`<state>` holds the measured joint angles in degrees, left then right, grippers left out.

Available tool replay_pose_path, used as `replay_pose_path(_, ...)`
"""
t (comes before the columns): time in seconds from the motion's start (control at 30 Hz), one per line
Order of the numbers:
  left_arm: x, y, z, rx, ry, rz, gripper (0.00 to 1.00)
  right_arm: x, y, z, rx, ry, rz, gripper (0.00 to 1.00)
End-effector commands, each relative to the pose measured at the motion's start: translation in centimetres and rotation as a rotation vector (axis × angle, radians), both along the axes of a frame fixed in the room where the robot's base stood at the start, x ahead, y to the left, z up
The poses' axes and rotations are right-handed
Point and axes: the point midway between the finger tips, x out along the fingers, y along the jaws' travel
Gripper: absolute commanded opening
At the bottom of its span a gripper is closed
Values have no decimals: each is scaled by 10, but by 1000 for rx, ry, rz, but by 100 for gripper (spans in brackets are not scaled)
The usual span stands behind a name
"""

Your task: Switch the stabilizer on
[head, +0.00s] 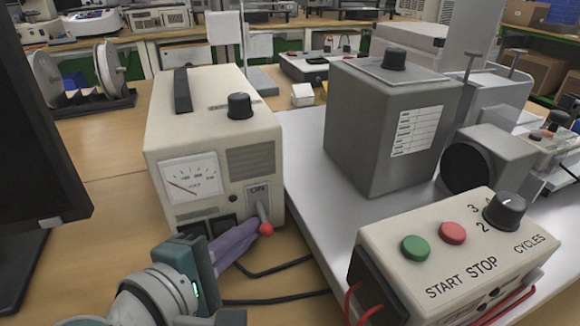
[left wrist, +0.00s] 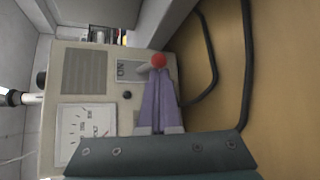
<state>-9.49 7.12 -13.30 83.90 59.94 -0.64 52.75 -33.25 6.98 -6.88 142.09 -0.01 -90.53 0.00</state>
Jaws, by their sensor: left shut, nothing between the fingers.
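The stabilizer (head: 213,150) is a cream box with a dial meter (head: 190,177), a black top knob and a top handle. On its lower right front is a toggle switch with a red ball tip (head: 266,229) and an "ON" label (head: 258,189) above. The lever points down and outward from the panel. My left gripper (head: 254,226) is shut and empty, its purple fingertips right by the red ball. In the left wrist view the fingertips (left wrist: 160,76) overlap the red ball (left wrist: 158,60); whether they touch it is unclear. The meter also shows there (left wrist: 85,133).
Right of the stabilizer, a grey box (head: 375,135) stands on a light platform. A control box (head: 455,255) with green and red buttons is at the front right. A dark monitor (head: 35,150) stands at the left. Black cables (head: 275,268) lie on the bench below the switch.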

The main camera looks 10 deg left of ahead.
Motion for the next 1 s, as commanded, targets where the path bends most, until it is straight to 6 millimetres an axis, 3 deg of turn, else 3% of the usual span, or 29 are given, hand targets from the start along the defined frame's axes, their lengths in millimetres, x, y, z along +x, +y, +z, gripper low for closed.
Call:
replay_pose_path(0.27, 0, -1, 12, -57, 83, 1, 0, 0, 0, 32, 0, 0, 0, 70)
replay_pose_path(0.7, -1, -2, 28, -260, 381, 1, 0, 0, 0, 107, 0, 0, 0, 70)
replay_pose_path(0.77, -1, -1, 28, -285, 421, 2, 0, 0, 0, 113, 0, 0, 0, 70)
replay_pose_path(0.83, -2, -2, 19, -286, 421, 0, 0, 0, 0, 106, 1, -3, -1, 70)
replay_pose_path(1.0, -2, -2, 20, -284, 419, 0, 0, 0, 0, 105, 1, -1, -1, 70)
